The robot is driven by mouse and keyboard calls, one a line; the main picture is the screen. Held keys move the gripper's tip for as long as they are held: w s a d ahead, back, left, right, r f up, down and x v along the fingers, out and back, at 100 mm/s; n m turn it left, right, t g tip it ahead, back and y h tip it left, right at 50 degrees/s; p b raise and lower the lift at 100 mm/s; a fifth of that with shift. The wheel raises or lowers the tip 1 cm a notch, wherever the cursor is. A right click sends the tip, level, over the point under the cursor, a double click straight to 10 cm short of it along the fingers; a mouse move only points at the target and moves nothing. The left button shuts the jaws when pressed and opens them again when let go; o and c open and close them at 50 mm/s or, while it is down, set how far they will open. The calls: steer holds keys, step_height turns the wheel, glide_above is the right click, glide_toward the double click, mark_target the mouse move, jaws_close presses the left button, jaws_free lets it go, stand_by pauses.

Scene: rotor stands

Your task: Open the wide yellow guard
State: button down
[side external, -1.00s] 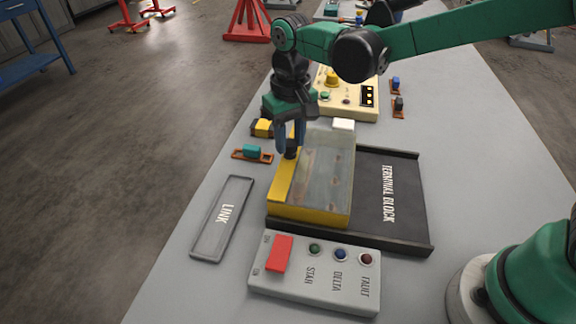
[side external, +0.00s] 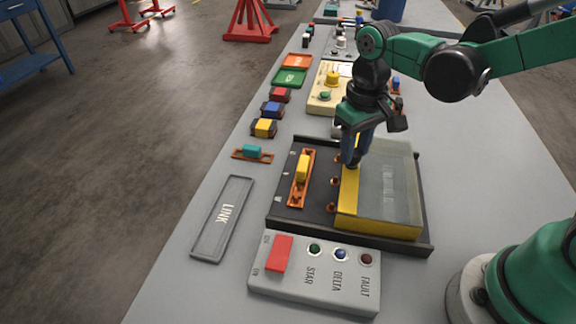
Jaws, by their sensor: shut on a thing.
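The wide yellow guard (side external: 378,227) has a yellow frame and a clear top. It sits over the right part of the dark terminal block base (side external: 310,219). The left part of the base is uncovered and shows a copper link with a yellow grip (side external: 302,168) and several copper studs (side external: 332,207). My gripper (side external: 352,162) points down at the guard's left yellow edge and is shut on it there. The exact part between the fingertips is hidden by the fingers.
A switch box (side external: 315,289) with a red lever stands in front of the base. An empty LINK tray (side external: 222,220) and a copper link with a teal grip (side external: 252,152) lie to the left. Coloured blocks (side external: 264,128) and a cream control box (side external: 325,100) stand behind.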

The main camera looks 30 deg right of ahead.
mark_target(361, 168)
steer(key=shift+s+d, duration=0.6)
steer(key=shift+d, duration=0.05)
steer(key=c, duration=0.5)
jaws_free()
steer(key=shift+c, duration=0.2)
steer(key=shift+r, duration=0.1)
step_height(361, 168, up, 6)
steer(key=shift+f, duration=0.25)
